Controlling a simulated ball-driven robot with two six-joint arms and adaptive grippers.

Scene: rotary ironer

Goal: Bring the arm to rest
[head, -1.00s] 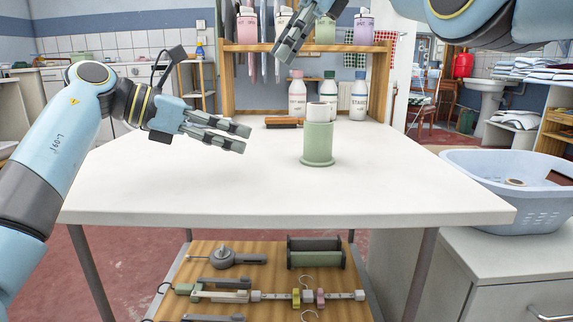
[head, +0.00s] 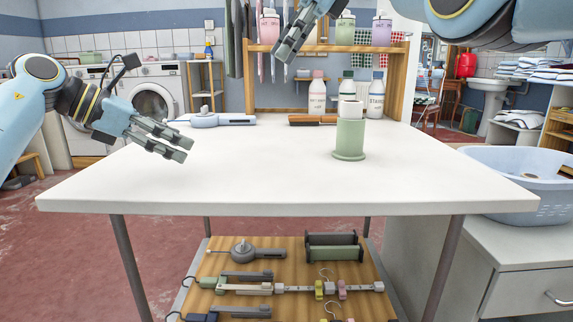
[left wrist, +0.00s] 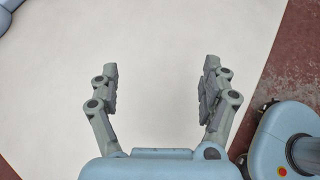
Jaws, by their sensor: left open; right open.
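My left gripper (head: 180,148) is over the left part of the white table (head: 260,185) in the head view. Its fingers are apart and nothing is between them. In the left wrist view my left gripper (left wrist: 160,80) is open above bare white tabletop (left wrist: 150,40). My right gripper (head: 282,50) hangs at the top middle of the head view, in front of the wooden shelf, with its fingers pointing down and left. I see nothing held in it.
A green holder with a white roll (head: 349,140) stands on the table, right of centre. Bottles (head: 376,97), a brown-handled brush (head: 312,120) and a grey-blue tool (head: 210,119) are at the back. A blue basket (head: 520,190) is at the right. The table's front left is clear.

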